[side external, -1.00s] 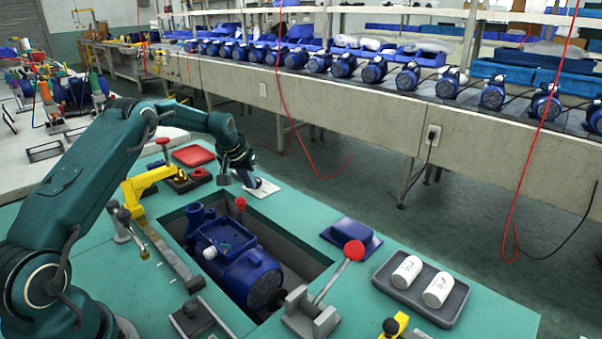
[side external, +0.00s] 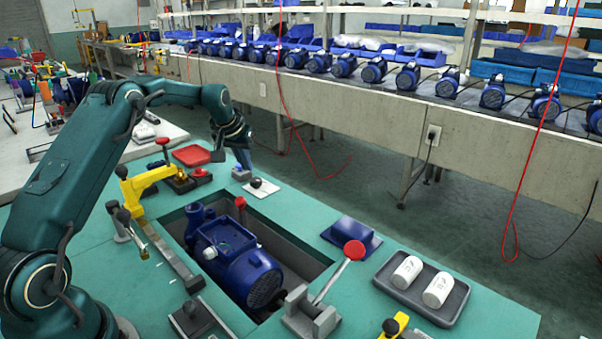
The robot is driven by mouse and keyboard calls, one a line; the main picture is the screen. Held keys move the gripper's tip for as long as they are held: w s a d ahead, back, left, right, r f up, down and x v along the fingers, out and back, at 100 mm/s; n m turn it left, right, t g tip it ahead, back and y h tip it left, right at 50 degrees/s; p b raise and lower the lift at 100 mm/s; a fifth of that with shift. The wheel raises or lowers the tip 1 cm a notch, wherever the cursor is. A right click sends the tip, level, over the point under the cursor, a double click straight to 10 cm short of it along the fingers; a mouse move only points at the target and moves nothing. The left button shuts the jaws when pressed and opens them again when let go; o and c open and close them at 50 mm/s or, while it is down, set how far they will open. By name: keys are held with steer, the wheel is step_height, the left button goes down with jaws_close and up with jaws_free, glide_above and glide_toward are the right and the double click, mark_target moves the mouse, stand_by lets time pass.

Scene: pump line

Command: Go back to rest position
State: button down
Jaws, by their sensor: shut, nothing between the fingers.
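My arm (side external: 180,92) is dark teal and reaches across from the left. My gripper (side external: 243,158) hangs down at its end, shut and empty, above the far edge of the teal bench (side external: 390,240). It is small and partly hidden by the wrist in this view. Below it are a white plate with a black ball knob (side external: 256,183) and a small blue block (side external: 241,173); the gripper looks clear of both. A blue pump (side external: 236,262) lies in the recess in the bench.
A red tray (side external: 193,155) and a yellow clamp (side external: 147,182) stand left of the gripper. A red-knobbed lever (side external: 354,250), a blue tray (side external: 351,233) and a grey tray (side external: 422,292) with two white cylinders are at right. A conveyor (side external: 385,115) with several pumps runs behind.

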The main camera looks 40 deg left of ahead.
steer(key=shift+r, duration=0.15)
steer(key=d+r+m+t, duration=0.2)
steer(key=d+r, duration=0.5)
steer(key=r, duration=0.4)
steer(key=s+d+r+m+t+h, duration=0.1)
steer(key=s+d+r+m, duration=0.1)
steer(key=s+d+r, duration=0.65)
steer(key=s+d+f+m+h, duration=0.1)
steer(key=s+d+f, duration=0.2)
steer(key=s+d, duration=0.6)
steer(key=s+f+m+g, duration=0.1)
steer(key=s+f+g, duration=0.1)
steer(key=s+f, duration=0.6)
steer(key=shift+s+d+f+h, duration=0.15)
steer(key=shift+s+f+h, duration=0.2)
steer(key=shift+s, duration=0.9)
